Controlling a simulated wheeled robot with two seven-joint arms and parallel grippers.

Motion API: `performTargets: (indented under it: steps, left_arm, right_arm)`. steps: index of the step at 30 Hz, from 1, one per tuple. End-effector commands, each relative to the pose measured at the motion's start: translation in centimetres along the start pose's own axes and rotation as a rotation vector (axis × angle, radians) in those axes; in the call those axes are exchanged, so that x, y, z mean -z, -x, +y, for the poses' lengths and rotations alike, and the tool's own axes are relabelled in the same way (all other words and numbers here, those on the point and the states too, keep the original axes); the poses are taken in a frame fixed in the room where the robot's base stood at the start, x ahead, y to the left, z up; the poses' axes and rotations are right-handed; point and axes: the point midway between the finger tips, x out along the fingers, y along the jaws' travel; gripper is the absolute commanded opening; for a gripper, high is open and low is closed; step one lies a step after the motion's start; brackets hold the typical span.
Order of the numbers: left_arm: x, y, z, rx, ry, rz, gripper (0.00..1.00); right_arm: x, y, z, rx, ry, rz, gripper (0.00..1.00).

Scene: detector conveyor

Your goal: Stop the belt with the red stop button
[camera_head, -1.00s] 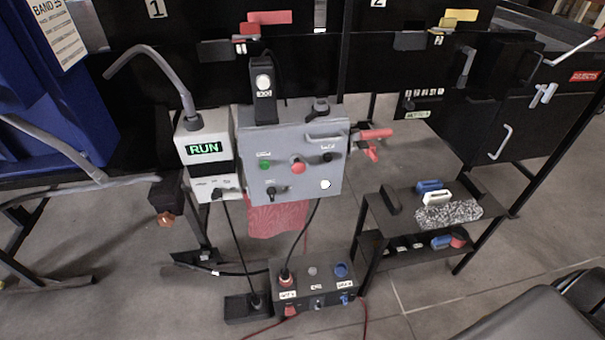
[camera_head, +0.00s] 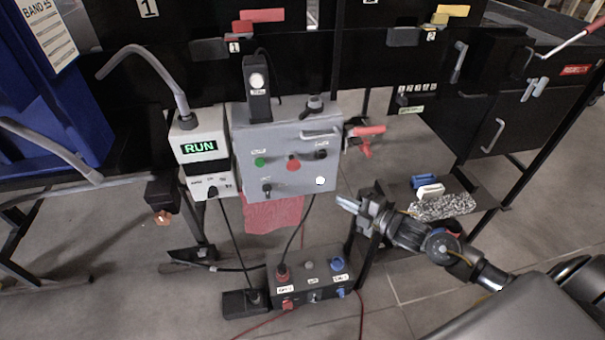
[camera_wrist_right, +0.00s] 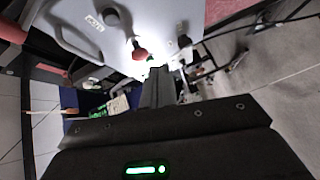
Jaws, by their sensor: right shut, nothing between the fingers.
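The red stop button (camera_head: 293,163) sits on the front of the grey control box (camera_head: 240,180), between a green button (camera_head: 259,162) and a dark knob (camera_head: 320,154). It also shows in the right wrist view (camera_wrist_right: 140,53), above and left of the fingers. The display (camera_head: 199,147) beside the box reads RUN in green. My right gripper (camera_head: 340,200) is shut and empty, below and right of the box's lower right corner, apart from the button. In the right wrist view its closed fingers (camera_wrist_right: 158,75) point toward the box. My left gripper is not in view.
A lower black box (camera_head: 311,282) with red and blue knobs stands on the floor beneath. A small shelf (camera_head: 480,200) with blue and white items stands behind my right arm. A red-handled clamp (camera_head: 367,132) sticks out at the control box's right side.

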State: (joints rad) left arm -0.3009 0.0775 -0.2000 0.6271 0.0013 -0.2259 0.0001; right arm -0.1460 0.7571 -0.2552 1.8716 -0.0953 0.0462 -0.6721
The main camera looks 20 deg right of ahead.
Motion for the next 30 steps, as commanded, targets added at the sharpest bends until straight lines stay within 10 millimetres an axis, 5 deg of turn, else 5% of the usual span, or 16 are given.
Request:
performTargets:
  steps: [4, 22, 30]
  left_arm:
    - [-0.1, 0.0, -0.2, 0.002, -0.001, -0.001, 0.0]
    - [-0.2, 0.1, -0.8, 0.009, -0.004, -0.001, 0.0]
    - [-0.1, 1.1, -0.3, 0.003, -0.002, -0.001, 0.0]
  right_arm:
    - [4.5, -0.1, 3.0, -0.083, 0.157, 0.112, 0.0]
    - [4.6, -0.4, 3.1, -0.096, 0.244, 0.116, 0.0]
    - [5.2, -4.5, 3.8, -0.1, 0.242, 0.115, 0.0]
